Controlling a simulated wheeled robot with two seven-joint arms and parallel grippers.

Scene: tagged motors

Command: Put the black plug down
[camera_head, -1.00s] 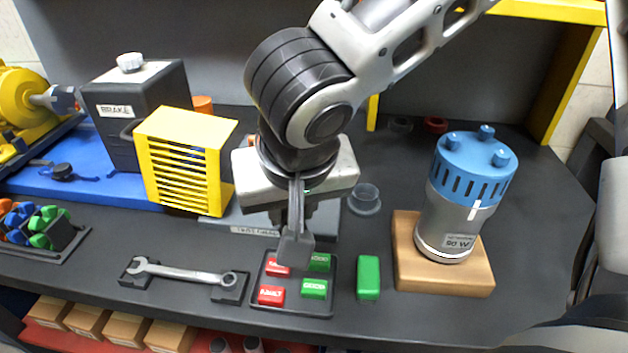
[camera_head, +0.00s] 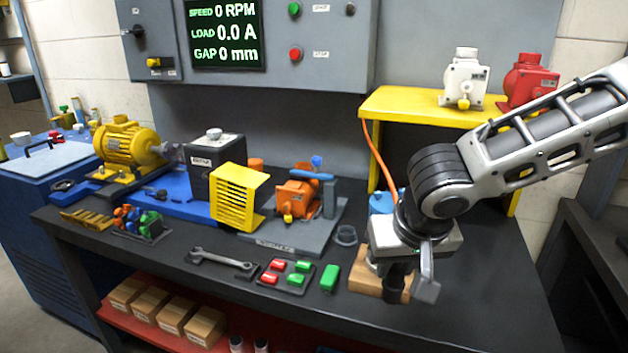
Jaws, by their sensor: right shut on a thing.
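My right gripper (camera_head: 397,272) points down at the right of the bench, in front of the motor with the blue top (camera_head: 382,201) and over its wooden block (camera_head: 360,277). It is shut on a dark piece (camera_head: 393,292), which I take to be the black plug. The piece is small and hard to tell from the dark fingers, and I cannot tell whether it touches the block. The gripper hides most of the motor. My left gripper is not in view.
A green block (camera_head: 330,278) and a tray of red and green tags (camera_head: 309,280) lie left of the wooden block. A wrench (camera_head: 222,260), a small cup (camera_head: 346,236) and an orange machine (camera_head: 297,195) are further left. The front right bench top (camera_head: 480,305) is clear.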

